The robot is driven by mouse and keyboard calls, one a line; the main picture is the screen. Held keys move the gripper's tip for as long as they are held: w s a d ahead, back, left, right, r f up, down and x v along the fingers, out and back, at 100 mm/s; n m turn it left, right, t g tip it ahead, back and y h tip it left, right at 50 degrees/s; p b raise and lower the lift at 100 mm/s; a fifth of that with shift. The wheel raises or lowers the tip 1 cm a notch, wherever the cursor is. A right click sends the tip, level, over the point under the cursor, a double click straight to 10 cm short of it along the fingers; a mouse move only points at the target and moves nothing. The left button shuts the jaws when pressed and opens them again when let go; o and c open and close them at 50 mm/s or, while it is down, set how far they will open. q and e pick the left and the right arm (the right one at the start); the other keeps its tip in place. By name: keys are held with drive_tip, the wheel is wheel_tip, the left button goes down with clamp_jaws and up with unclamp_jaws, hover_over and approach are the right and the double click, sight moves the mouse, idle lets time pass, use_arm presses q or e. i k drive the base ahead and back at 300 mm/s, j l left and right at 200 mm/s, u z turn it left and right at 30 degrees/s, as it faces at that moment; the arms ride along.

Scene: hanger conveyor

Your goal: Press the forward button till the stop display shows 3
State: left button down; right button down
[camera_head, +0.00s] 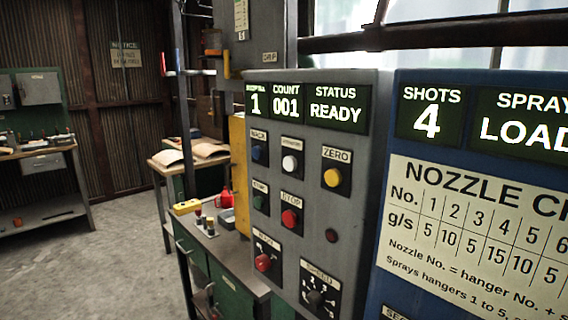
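A grey control panel (358,200) stands in the middle of the view. The leftmost display (256,103) on it reads 1; its small heading is hard to read but may say stop. The count display (286,105) reads 001 and the status display (336,108) reads READY. A white button (290,163), whose label is blurred but looks like forward, sits between a blue button (257,153) marked BACK and a yellow button (333,177) marked ZERO. Neither of my grippers is in view, and nothing touches the buttons.
Below are a green button (260,203), a red STOP button (290,219), a red knob (264,262) and a black speed knob (315,298). A blue panel (385,262) at right shows SHOTS 4 and a nozzle chart (480,230). A cluttered bench (262,284) stands left; open floor (120,260) lies beyond.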

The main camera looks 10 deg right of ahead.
sight(290, 163)
drive_tip(key=i+j+z, duration=0.15)
drive_tip(key=j+z, duration=0.2)
drive_tip(key=j, duration=1)
drive_tip(key=j+z, duration=0.4)
drive_tip(key=j, duration=0.9)
